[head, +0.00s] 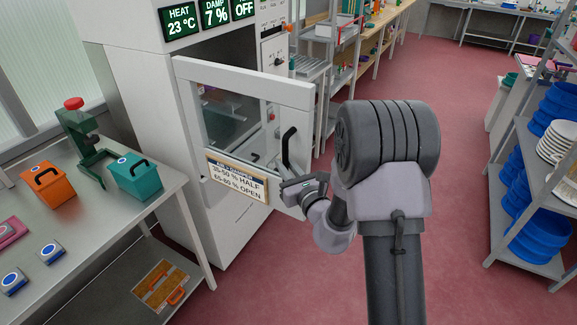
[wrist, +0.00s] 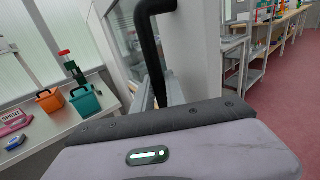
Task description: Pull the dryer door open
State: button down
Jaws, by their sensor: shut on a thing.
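The dryer door (head: 245,80) is a white framed panel with a glass window, on the front of the white dryer (head: 150,95). In the wrist view the handle (wrist: 148,38) rises from behind my wrist housing, which hides most of the fingers.
A grey bench (head: 95,215) with orange and teal boxes stands at left, near the dryer. A shelf rack (head: 530,175) with blue bowls and plates stands at right. Open red floor (head: 455,110) lies between, and a wire rack (head: 340,75) stands beyond the dryer.

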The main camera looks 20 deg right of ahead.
jog(key=shift+s+a+r, duration=0.1)
jog(key=shift+a+r, duration=0.05)
jog(key=shift+a, duration=0.15)
jog(key=c, duration=1.4)
grip_release()
jog(key=shift+o, duration=0.2)
jog(key=s+d+p, duration=0.2)
jog(key=s+p, duration=0.7)
jog(key=s, duration=0.8)
jog(key=shift+d, duration=0.4)
